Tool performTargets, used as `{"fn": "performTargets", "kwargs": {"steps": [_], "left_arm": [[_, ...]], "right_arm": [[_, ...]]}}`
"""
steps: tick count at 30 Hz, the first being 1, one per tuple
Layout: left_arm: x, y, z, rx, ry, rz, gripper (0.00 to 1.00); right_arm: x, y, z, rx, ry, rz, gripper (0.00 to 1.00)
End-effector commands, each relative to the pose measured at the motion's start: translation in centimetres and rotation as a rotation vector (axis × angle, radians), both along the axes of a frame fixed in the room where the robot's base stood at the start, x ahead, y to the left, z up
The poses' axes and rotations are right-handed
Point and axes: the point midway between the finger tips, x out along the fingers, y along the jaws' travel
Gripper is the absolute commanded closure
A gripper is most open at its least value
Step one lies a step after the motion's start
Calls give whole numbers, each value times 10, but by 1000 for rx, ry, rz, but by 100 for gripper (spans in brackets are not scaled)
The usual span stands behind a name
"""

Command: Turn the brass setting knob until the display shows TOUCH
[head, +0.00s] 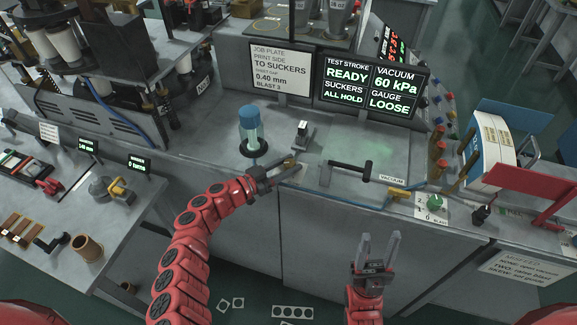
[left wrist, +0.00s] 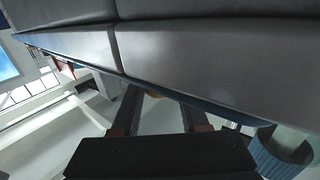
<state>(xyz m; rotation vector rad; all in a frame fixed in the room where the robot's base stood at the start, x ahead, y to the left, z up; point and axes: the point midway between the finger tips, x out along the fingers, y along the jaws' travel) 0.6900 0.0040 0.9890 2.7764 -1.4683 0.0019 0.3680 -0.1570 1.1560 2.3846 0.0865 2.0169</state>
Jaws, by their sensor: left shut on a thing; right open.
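My left gripper (head: 280,171) reaches over the bench edge and is shut on the small brass setting knob (head: 289,162), which is mostly hidden by the fingers. In the left wrist view a sliver of the brass knob (left wrist: 153,95) shows between the fingers (left wrist: 158,112). The display (head: 370,88) at the back of the bench reads TEST STROKE READY, SUCKERS ALL HOLD, VACUUM 60 kPa and GAUGE LOOSE. My right gripper (head: 379,242) is open and empty in front of the bench, apart from everything.
A blue-capped bottle (head: 249,128) stands just left of the knob, in a dark ring. A small dark block (head: 302,130) stands behind it. A black bar handle (head: 350,171) lies to the right, near the VACUUM label. A job plate sign (head: 280,69) stands behind.

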Motion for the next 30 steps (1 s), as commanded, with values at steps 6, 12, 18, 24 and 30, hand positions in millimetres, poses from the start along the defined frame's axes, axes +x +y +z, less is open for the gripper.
{"fn": "performTargets", "kwargs": {"steps": [6,12,18,24,30], "left_arm": [[0,0,-1,1,1,-18,100],[0,-1,0,1,1,-20,100],[0,-1,0,1,1,-19,51],[0,0,0,1,1,-18,26],[0,0,0,1,1,-18,26]], "right_arm": [[0,0,-3,0,0,0,50],[0,0,-2,0,0,0,50],[0,0,-3,0,0,0,50],[0,0,-3,0,0,0,50],[0,0,-2,0,0,0,50]]}}
